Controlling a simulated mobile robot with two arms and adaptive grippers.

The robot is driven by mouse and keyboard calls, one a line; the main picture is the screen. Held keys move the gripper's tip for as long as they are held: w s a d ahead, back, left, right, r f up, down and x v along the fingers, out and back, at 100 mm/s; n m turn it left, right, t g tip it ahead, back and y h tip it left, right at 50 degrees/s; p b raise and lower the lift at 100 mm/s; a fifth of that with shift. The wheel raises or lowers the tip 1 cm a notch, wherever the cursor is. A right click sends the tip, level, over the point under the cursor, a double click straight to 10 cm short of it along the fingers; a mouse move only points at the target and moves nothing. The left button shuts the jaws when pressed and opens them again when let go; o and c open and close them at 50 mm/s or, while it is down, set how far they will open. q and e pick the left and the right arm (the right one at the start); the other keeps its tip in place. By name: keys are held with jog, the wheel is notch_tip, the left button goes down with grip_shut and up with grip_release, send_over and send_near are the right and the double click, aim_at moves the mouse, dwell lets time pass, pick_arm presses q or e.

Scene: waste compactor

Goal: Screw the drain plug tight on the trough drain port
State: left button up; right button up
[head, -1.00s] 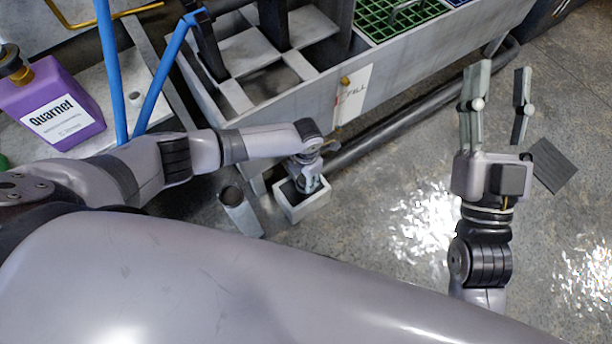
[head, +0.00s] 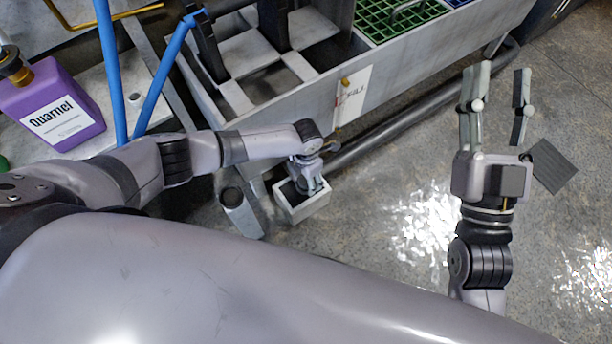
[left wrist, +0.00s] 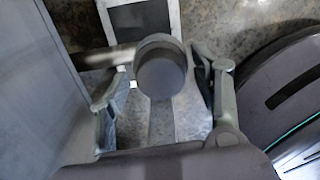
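In the left wrist view, a dark round part (left wrist: 161,72) sits between my left gripper's fingers, at the end of a short dark pipe (left wrist: 102,57) coming from the left. I cannot tell whether the round face is the drain plug or the bare drain port. My left gripper (left wrist: 162,105) is open, one finger on each side of it, with gaps showing. In the head view my left gripper (head: 309,180) reaches down beside the trough wall (head: 300,108); my own wrist hides the plug and port there. My right gripper (head: 497,105) is open and empty over the floor.
A small white open box (head: 303,209) stands below my left gripper. A dark pipe (head: 405,124) runs along the trough's foot. A purple jug (head: 55,105) and blue bars (head: 152,85) are at left. A dark flat square (head: 550,166) lies near my right gripper.

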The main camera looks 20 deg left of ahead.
pick_arm(q)
jog(key=n+p, duration=0.1)
jog(key=n, duration=0.4)
jog(key=shift+p, duration=0.35)
jog(key=shift+n, duration=0.5)
jog(key=n+p, duration=0.1)
jog(key=n, duration=0.3)
jog(key=shift+p, duration=0.3)
pick_arm(e)
notch_tip(320, 180, down, 14)
jog(key=w+d+g+h, duration=0.2)
jog(key=g+h, duration=0.1)
jog(key=g, duration=0.6)
pick_arm(q)
jog(key=shift+n+p, duration=0.75)
jog(key=shift+n, duration=1.95)
jog(key=shift+n+p, duration=0.65)
jog(key=shift+n, duration=1.95)
pick_arm(e)
jog(key=s+d+f+g+h, duration=0.2)
jog(key=s+d+f+g, duration=0.1)
jog(key=s+f+g, duration=0.4)
notch_tip(320, 180, down, 3)
jog(key=shift+s+r+m, duration=0.2)
jog(key=shift+s+m, duration=0.2)
jog(key=shift+s, duration=0.35)
pick_arm(q)
jog(key=shift+c, duration=0.3)
pick_arm(e)
jog(key=shift+d, duration=0.1)
